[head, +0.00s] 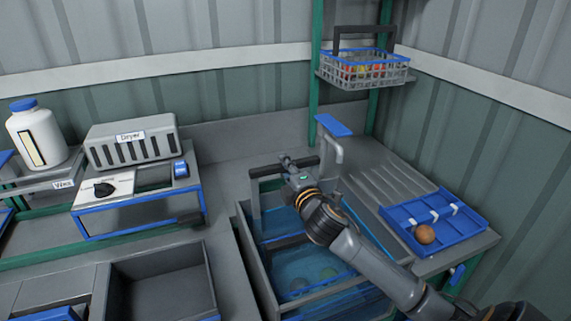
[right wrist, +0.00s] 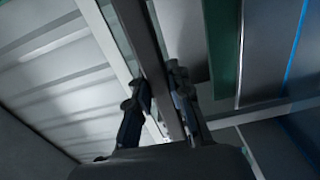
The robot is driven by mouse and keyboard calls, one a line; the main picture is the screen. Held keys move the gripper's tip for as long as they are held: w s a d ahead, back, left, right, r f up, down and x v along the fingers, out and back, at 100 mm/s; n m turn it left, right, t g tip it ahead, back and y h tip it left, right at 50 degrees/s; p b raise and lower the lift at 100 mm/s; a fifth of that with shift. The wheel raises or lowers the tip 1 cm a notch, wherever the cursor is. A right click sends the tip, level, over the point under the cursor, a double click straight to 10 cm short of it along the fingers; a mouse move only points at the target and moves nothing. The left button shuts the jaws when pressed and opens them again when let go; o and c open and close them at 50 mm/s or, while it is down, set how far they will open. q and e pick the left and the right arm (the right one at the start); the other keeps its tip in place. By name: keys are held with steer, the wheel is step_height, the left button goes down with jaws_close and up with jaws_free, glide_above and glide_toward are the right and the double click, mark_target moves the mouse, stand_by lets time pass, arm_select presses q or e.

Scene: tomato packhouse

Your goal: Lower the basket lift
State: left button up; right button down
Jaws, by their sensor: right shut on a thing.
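A wire-like grey basket (head: 362,74) with a blue rim and a tall dark handle sits high on a bracket between green posts, with red and yellow produce in it. A dark horizontal bar (head: 268,171) with grey uprights stands over the tank (head: 262,262) of blue water. My right gripper (head: 291,164) is at this bar, and shut on it. In the right wrist view, the two fingers (right wrist: 160,106) sit either side of a long dark bar (right wrist: 151,45). Round shapes show dimly under the water. My left gripper is not in view.
A blue tray (head: 402,215) with a brown ball (head: 425,234) lies on the ribbed drainboard (head: 375,180) at right. A dryer (head: 131,143), a white jug (head: 36,136) and an empty grey bin (head: 160,282) are at left.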

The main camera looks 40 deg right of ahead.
steer(key=c, duration=1.2)
jaws_free()
steer(key=shift+r, duration=0.15)
steer(key=shift+s, duration=0.15)
steer(key=v, duration=1.1)
steer(key=shift+s+a, duration=0.2)
steer(key=shift+s, duration=0.2)
steer(key=shift+d, duration=0.1)
